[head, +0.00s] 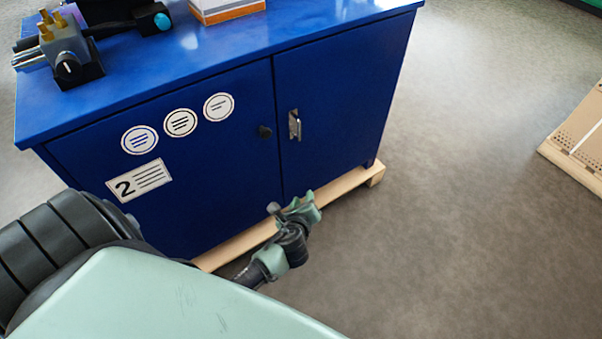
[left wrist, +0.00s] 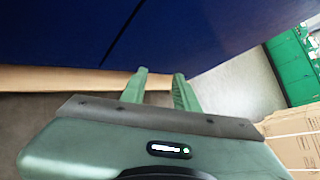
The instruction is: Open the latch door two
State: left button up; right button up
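The blue cabinet (head: 190,85) has two closed doors and a label reading 2 (head: 139,180) on its left door (head: 215,165). A black knob (head: 264,131) sits near the right edge of that door. A silver latch handle (head: 295,125) is on the right door (head: 345,95), close to the seam. My left gripper (head: 303,210) is low in front of the cabinet, below the latch and apart from it. In the left wrist view the gripper (left wrist: 158,78) has its two green fingers apart with nothing between them, and blue doors (left wrist: 200,30) show beyond. My right gripper is not in view.
The cabinet stands on a wooden pallet base (head: 345,187). On its top are a device with brass fittings (head: 65,50) and an orange-white box (head: 225,10). A brown stack (head: 580,135) lies at right. Floor right of the cabinet is clear.

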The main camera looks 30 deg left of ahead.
pick_arm(q)
jog(key=shift+s+d+f+n+g+h+p, duration=0.15)
jog(key=shift+s+d+f+n+g+p, duration=0.15)
jog(key=shift+s+f, duration=0.3)
jog(key=shift+s+d+f+n+g+h+p, duration=0.15)
jog(key=shift+s+f+n, duration=0.25)
jog(key=shift+f, duration=0.35)
jog(key=shift+a, duration=0.1)
